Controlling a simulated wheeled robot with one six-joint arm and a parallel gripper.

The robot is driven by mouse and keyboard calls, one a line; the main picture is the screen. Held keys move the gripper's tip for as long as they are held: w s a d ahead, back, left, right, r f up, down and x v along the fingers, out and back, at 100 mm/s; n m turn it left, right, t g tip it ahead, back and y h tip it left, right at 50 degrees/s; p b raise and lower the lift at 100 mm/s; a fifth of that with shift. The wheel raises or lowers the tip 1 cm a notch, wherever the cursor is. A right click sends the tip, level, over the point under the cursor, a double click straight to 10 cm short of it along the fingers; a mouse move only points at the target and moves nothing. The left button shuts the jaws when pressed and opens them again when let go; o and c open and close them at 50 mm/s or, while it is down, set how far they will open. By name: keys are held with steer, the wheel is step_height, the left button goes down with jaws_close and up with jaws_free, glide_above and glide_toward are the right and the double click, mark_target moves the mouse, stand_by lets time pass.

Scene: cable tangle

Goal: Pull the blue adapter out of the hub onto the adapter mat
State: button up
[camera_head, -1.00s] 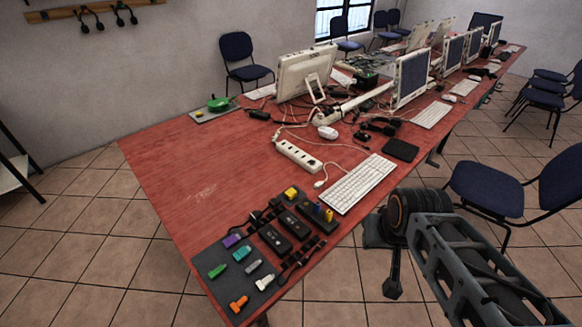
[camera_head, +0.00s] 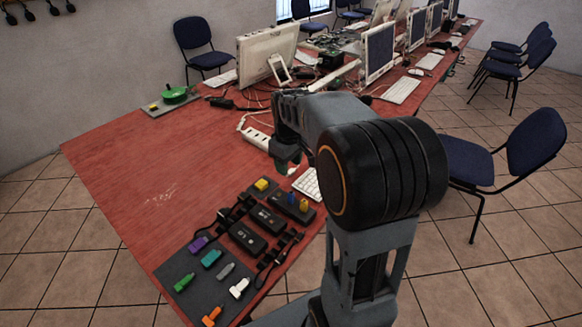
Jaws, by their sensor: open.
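The small blue adapter (camera_head: 292,198) stands upright in the rearmost black hub (camera_head: 284,208), beside a yellow adapter (camera_head: 304,205) in the same hub. The dark grey adapter mat (camera_head: 198,272) lies at the near left of the table. Purple, teal, green, grey, white and orange adapters lie on it. My gripper (camera_head: 288,166) is above the table behind the blue adapter, apart from it. It points down and is open. Its fingertips are small and partly dark, so their detail is hard to see.
More black hubs (camera_head: 248,236) and black cables lie between the mat and the rearmost hub. A yellow piece (camera_head: 262,184) sits behind them. The keyboard (camera_head: 306,183) and white power strip (camera_head: 254,137) are partly hidden by my arm. The left of the red table (camera_head: 140,170) is clear.

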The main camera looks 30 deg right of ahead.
mark_target(291, 193)
steer(key=shift+n, duration=0.3)
steer(key=f, duration=0.5)
steer(key=w+d+f, duration=0.1)
steer(key=f, duration=0.4)
steer(key=f+b, duration=0.1)
steer(key=f, duration=0.4)
steer(key=shift+w+d+f, duration=0.25)
steer(key=shift+w+f, duration=0.1)
steer(key=shift+c, duration=0.2)
jaws_close()
